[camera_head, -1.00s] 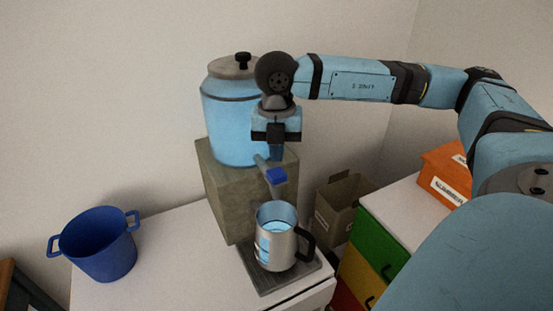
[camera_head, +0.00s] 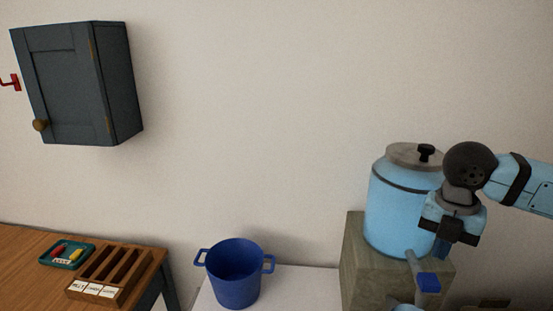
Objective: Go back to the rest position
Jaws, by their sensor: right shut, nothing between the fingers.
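My right gripper (camera_head: 450,240) is at the right of the head view. It hangs downward in front of the light-blue drinks dispenser (camera_head: 392,210), above the dispenser's tap with its blue lever (camera_head: 428,282). Its fingers are shut with nothing seen between them. My right arm reaches in from the right edge. My left gripper is out of view. The dispenser stands on a grey-brown block (camera_head: 365,272). Only the top of the metal mug (camera_head: 405,307) shows at the bottom edge, below the tap.
A blue two-handled pot (camera_head: 234,275) stands on the white counter (camera_head: 290,290). At left, a wooden table (camera_head: 25,260) holds a teal tray (camera_head: 45,259) and a slotted wooden holder (camera_head: 125,292). A dark wall cabinet (camera_head: 70,80) hangs above. The wall between is bare.

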